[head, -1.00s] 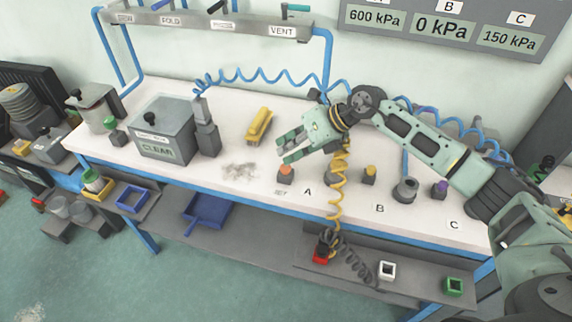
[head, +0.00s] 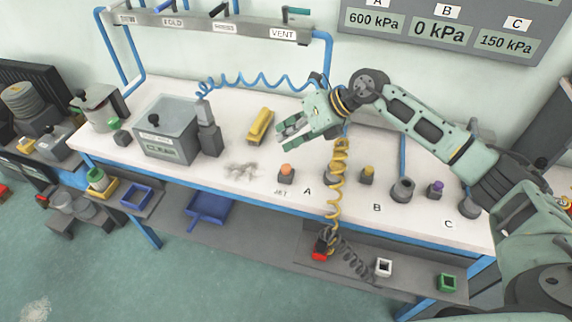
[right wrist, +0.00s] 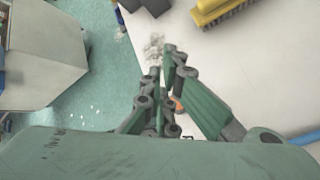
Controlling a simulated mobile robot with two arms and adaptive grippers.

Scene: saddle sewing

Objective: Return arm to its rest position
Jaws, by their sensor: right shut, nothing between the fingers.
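My right gripper (head: 284,143) hangs over the workbench (head: 300,232), left of the yellow coiled hose. It is shut with nothing between its fingers. In the head view its two pale green fingers point left, above the white top. In the right wrist view the fingers (right wrist: 168,62) come together over the bench's edge, near a grey powdery patch (right wrist: 153,47). My right arm reaches in from the right, bent at the elbow. My left gripper is not in view.
A grey box marked CLEAR (head: 165,122) and a yellow brush (head: 261,126) stand left of the gripper. An orange button (head: 287,169) lies below it. The yellow coiled hose (head: 338,165) and blue coiled hoses (head: 255,82) hang nearby.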

